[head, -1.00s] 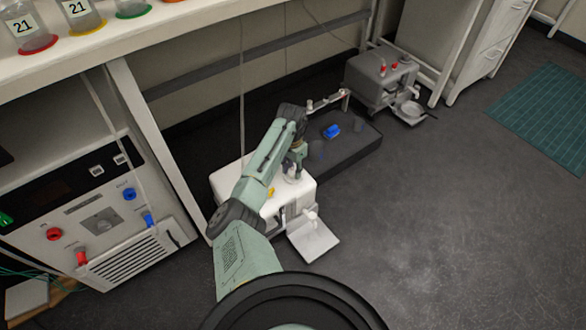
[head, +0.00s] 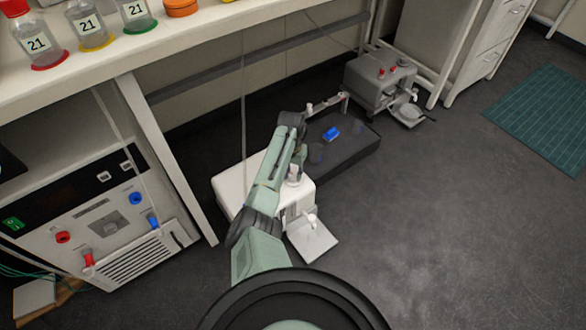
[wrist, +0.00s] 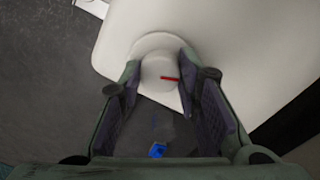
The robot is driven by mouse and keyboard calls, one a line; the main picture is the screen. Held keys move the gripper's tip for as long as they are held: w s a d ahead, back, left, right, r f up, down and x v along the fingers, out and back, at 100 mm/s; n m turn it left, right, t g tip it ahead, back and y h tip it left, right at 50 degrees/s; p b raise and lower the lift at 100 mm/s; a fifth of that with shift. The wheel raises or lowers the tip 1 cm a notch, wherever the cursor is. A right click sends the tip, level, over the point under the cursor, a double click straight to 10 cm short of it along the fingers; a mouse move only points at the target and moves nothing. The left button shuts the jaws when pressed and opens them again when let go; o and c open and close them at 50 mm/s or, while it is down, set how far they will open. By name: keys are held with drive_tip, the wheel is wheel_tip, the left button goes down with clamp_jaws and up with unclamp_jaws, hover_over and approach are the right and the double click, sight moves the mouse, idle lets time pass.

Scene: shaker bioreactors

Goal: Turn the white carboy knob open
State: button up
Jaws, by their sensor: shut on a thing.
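The white carboy (head: 231,185) stands on the floor under the bench, with a small white tap and tray at its front. In the wrist view its white body (wrist: 240,45) fills the top right. The round white knob (wrist: 158,72) has a short red mark pointing right in that view. My gripper (wrist: 160,68) is shut on the knob, one finger on each side. In the head view my gripper (head: 297,160) is over the right end of the carboy, and my arm hides part of its top.
A dark low tray (head: 347,158) with a blue item (head: 332,133) lies behind the carboy. A grey carboy (head: 378,80) stands farther back. A bench leg (head: 165,150) and a control unit (head: 110,225) are at left.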

sight(292, 175)
drive_tip(key=n+p, duration=0.3)
drive_tip(key=n, duration=0.3)
drive_tip(key=shift+r+n, duration=0.1)
drive_tip(key=shift+n, duration=0.2)
drive_tip(key=n+p, duration=0.1)
drive_tip(key=n, duration=0.2)
drive_tip(key=shift+n+p, duration=0.55)
drive_tip(key=shift+n, duration=1.45)
drive_tip(key=o, duration=1.1)
drive_tip(key=shift+o, duration=0.2)
wheel_tip(292, 175, up, 12)
drive_tip(key=shift+s+a, duration=0.15)
